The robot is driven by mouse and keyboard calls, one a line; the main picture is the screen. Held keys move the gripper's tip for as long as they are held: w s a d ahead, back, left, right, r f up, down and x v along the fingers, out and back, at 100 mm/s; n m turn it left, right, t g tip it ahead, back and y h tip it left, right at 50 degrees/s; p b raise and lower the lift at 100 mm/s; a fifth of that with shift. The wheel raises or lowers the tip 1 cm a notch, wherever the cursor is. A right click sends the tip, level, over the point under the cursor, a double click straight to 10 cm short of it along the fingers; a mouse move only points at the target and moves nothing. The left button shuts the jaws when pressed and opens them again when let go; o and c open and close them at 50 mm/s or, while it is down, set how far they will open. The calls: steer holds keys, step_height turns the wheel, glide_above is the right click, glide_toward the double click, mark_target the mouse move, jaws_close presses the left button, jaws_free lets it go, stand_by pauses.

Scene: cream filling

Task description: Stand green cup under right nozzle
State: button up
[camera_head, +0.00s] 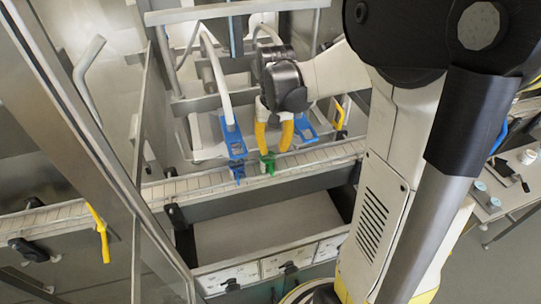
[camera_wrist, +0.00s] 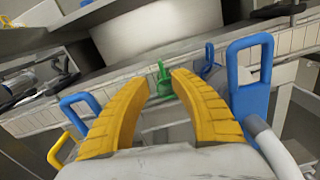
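The small green cup (camera_head: 268,163) stands on the conveyor (camera_head: 190,187), just below my gripper in the head view. My gripper (camera_head: 272,150) has two yellow fingers that point down toward the cup. In the wrist view the cup (camera_wrist: 164,80) shows in the gap between the fingertips (camera_wrist: 157,80), with space visible around it, so the fingers look open. A curved white pipe (camera_head: 217,75) comes down to a blue bracket (camera_head: 235,145) left of the cup. A second pipe is mostly hidden behind my gripper, with a blue bracket (camera_head: 305,128) to its right.
Blue brackets stand close on both sides of my fingers; one large blue frame (camera_wrist: 233,48) is at the right in the wrist view. Yellow handles (camera_head: 100,232) and (camera_head: 340,115) sit along the conveyor. A glass panel and metal frame stand at the left.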

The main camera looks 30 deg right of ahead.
steer(key=s+a+r+n+t, duration=0.4)
steer(key=s+a+r+t, duration=0.3)
steer(key=s+a, duration=0.3)
steer(key=a+r, duration=0.1)
steer(key=a, duration=0.2)
steer(key=shift+s+a+r+n, duration=0.2)
steer(key=shift+s+a+n, duration=0.05)
steer(key=shift+s+n, duration=0.15)
